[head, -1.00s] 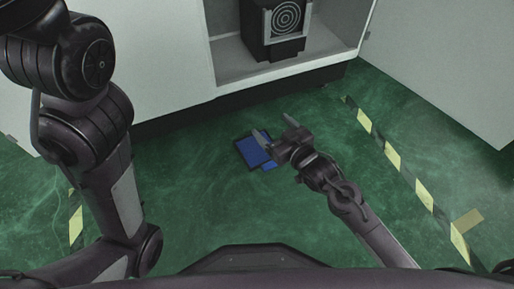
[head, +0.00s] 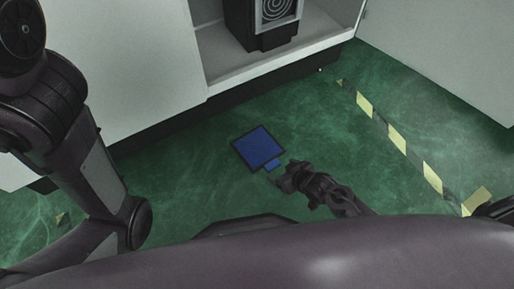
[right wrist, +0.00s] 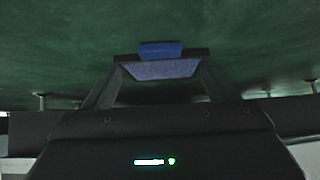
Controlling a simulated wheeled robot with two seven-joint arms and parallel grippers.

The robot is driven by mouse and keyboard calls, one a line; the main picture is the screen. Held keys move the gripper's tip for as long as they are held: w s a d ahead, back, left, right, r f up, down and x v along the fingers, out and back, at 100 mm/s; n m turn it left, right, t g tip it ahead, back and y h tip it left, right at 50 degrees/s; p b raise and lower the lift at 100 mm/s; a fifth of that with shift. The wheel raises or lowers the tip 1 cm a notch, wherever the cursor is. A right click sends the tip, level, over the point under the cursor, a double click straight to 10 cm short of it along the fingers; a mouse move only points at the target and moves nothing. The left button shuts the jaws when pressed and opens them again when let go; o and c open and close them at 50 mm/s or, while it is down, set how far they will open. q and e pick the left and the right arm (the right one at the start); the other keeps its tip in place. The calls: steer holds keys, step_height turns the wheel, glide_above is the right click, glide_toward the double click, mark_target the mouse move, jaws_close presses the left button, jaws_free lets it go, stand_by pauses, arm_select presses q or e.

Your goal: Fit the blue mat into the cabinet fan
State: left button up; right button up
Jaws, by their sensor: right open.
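The blue mat (head: 258,147) is a flat blue panel with a dark frame, lying on the green floor in front of the cabinet. A small blue tab (head: 272,165) sticks out on its near side. My right gripper (head: 280,178) is open at the tab end. In the right wrist view the mat (right wrist: 160,69) shows between the ends of the spread fingers; I cannot tell whether they touch it. The cabinet fan (head: 277,9), a dark box with a round grille, stands in the open cabinet, its top cut off. My left gripper is out of view.
The white cabinet (head: 262,71) stands open at the back, with a white panel (head: 450,55) at right. Yellow-black tape (head: 397,138) runs along the floor at right. Floor around the mat is clear. My left arm fills the left side.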

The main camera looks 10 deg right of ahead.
mark_target(273, 165)
steer(key=shift+w+a+f+b, duration=0.2)
steer(key=shift+w+f+b, duration=0.15)
steer(key=shift+f+b, duration=0.2)
steer(key=b+x, duration=0.3)
steer(key=shift+w+a+f+b, duration=0.25)
steer(key=shift+w+b, duration=0.2)
steer(key=shift+r, duration=0.1)
steer(key=c, duration=1.1)
